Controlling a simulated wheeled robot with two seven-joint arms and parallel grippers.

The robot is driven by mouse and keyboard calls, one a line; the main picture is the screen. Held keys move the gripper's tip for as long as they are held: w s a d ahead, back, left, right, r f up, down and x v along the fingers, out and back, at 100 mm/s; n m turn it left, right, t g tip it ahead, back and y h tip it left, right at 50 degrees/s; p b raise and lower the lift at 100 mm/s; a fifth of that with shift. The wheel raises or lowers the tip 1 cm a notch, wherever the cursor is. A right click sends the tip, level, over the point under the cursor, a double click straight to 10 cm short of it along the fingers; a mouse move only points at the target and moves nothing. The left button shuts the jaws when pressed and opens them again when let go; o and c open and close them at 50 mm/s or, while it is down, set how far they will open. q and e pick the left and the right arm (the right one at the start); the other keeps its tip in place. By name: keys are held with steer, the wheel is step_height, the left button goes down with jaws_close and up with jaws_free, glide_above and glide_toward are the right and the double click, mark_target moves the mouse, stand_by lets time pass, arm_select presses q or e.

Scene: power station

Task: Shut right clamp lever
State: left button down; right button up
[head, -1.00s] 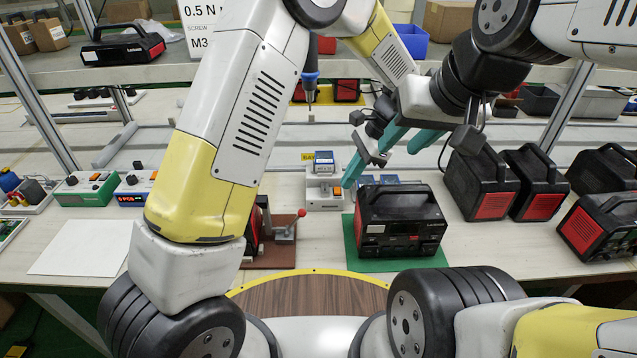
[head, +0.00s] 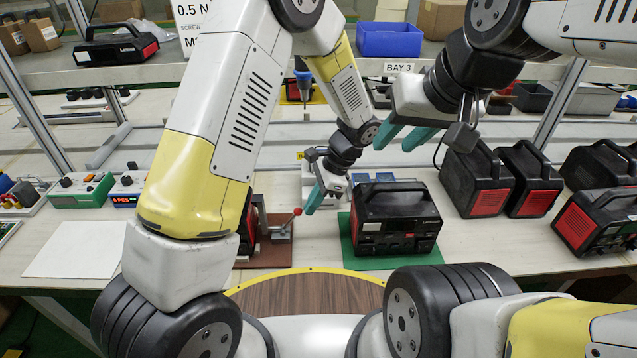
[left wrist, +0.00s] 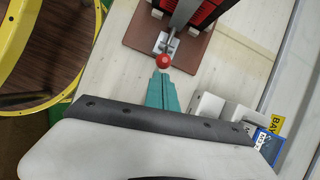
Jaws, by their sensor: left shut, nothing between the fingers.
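The right clamp lever, with a red ball knob (head: 297,211), stands on a brown base board (head: 270,257) beside a black and red power station (head: 247,228) mostly hidden behind my left arm. The lever tilts up and to the right, away from the power station. My left gripper (head: 313,199) is shut and empty, its teal fingers just right of the knob. In the left wrist view, the red knob (left wrist: 163,61) is just beyond the fingertips (left wrist: 160,73); I cannot tell whether they touch. My right gripper (head: 400,139) is open and empty, above the table further right.
Another power station (head: 394,222) stands on a green mat (head: 420,262) right of my left gripper. More power stations (head: 476,182) stand at the right. A white sheet (head: 75,249) lies at the left. A small white device (head: 308,180) is behind my left gripper.

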stand_by(0.4)
arm_select(q)
steer(key=shift+a+r+h, duration=0.55)
steer(key=shift+a+h, duration=0.25)
steer(key=shift+a, duration=0.05)
steer(key=shift+a+r+h, duration=0.5)
steer(key=shift+a+h, duration=0.3)
steer(key=a+h, duration=0.4)
steer(key=a, duration=0.2)
steer(key=shift+a+r, duration=0.25)
steer(key=shift+r, duration=0.2)
